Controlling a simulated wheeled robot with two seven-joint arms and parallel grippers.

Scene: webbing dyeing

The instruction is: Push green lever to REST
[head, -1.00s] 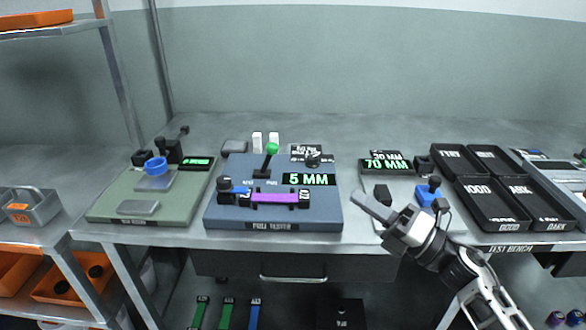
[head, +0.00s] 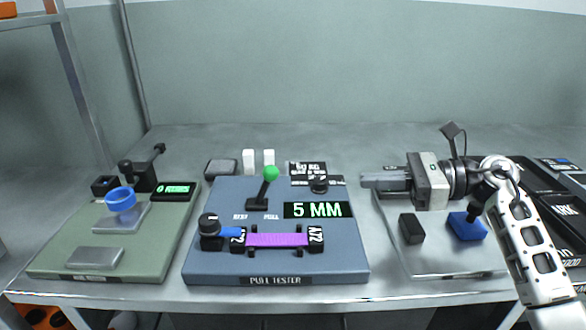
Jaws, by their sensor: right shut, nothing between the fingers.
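The green lever (head: 271,174) has a green ball on a short black stem and stands on the blue pull tester (head: 200,268). It leans a little right, toward the PULL label, with the REST label to its left. A purple webbing strip (head: 277,240) lies clamped in front of it, and the display (head: 313,210) reads 5 MM. My right gripper (head: 366,181) is shut and empty, right of the lever and apart from it, pointing left at about the lever ball's height in the picture. My left gripper is not in view.
A green board (head: 60,262) with a blue ring (head: 121,199) is at the left. A grey board (head: 450,268) with a blue block (head: 467,226) lies under my right arm. Black trays (head: 565,215) are partly hidden at the right. White blocks (head: 249,161) stand behind the tester.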

